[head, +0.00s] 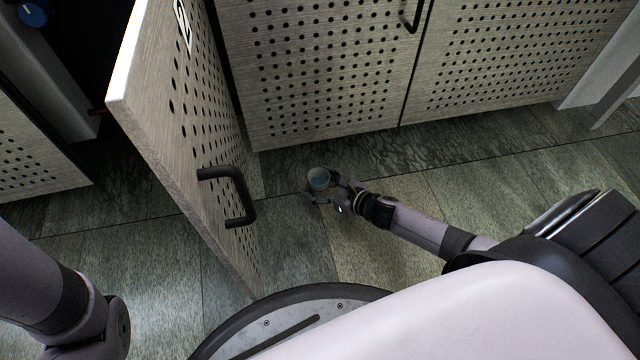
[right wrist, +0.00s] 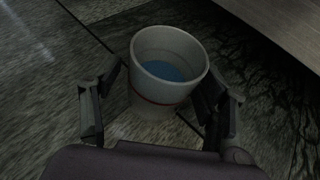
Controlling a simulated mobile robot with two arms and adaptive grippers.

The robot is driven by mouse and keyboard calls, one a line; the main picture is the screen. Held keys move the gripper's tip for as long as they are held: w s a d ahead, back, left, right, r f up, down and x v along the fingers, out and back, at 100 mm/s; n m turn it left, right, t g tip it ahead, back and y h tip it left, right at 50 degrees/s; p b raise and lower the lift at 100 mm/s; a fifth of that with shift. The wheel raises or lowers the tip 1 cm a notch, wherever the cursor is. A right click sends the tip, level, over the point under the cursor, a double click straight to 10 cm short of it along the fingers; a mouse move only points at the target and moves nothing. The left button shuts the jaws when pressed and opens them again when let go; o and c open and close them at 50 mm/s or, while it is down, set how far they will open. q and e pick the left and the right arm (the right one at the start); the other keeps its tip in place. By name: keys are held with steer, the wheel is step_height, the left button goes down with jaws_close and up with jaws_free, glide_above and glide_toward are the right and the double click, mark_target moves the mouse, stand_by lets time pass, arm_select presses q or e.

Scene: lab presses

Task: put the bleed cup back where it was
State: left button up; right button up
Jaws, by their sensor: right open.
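The bleed cup (head: 318,179) is a small whitish cup with blue inside. It stands upright on the floor in front of the perforated cabinets. In the right wrist view the cup (right wrist: 168,68) shows a thin red band around its side. My right gripper (head: 326,190) is low at the cup. Its two open fingers (right wrist: 163,112) lie on either side of the cup, and I cannot tell whether they touch it. My left gripper is not in view; only part of my left arm shows at the lower left.
An open perforated door (head: 185,130) with a black handle (head: 240,196) stands left of the cup. Closed perforated cabinet doors (head: 330,70) run behind it. The tiled floor (head: 480,195) right of the cup is clear apart from my arm. A dark opening lies behind the open door.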

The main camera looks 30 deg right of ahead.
steer(key=shift+r+p, duration=0.3)
steer(key=shift+r, duration=0.1)
steer(key=p+v, duration=0.5)
steer(key=v, duration=0.6)
steer(key=shift+f, duration=0.1)
steer(key=shift+s+d+p, duration=0.1)
steer(key=shift+s+p, duration=0.2)
steer(key=shift+s+d, duration=0.1)
